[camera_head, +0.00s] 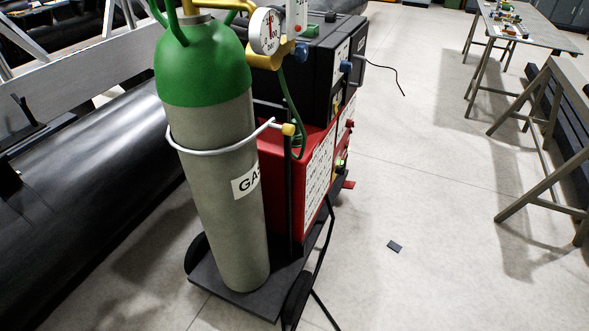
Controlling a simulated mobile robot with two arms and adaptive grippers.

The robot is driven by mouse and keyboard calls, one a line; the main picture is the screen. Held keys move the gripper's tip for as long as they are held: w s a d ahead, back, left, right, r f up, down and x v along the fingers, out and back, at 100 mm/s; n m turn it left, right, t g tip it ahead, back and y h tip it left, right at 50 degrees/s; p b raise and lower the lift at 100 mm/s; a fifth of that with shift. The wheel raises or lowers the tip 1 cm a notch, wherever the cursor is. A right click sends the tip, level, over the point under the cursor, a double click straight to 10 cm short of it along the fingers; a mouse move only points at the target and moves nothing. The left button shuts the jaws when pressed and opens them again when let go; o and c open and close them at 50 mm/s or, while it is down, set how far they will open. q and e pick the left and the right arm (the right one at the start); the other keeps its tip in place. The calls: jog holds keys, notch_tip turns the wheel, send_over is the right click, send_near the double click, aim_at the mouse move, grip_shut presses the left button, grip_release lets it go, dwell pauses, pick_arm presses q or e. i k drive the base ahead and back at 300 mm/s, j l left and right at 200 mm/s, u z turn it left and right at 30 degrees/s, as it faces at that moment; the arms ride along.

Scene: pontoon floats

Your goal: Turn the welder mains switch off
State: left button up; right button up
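The welder is a red cabinet (279,190) with a black unit (305,75) on top, on a wheeled cart behind the gas cylinder. White label panels (320,172) cover its right-hand side. Its far right face is seen almost edge-on, with small red, yellow and green fittings (343,160) on it. Blue knobs (346,66) show on the black unit. I cannot tell which part is the mains switch; it may be hidden by the steep angle. Neither of my grippers is in view.
A grey cylinder with a green top (222,150) stands in front of the welder, held by a bar with a yellow end. A gauge (265,32) sits above. A large black pipe (90,180) lies left. The floor to the right is mostly clear, before trestle tables (540,38).

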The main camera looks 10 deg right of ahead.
aim_at(340, 171)
jog(key=i+l+u, duration=0.15)
jog(key=l+u, duration=0.65)
jog(key=i+l+u, duration=0.1)
jog(key=l+u, duration=0.3)
jog(key=j, duration=0.1)
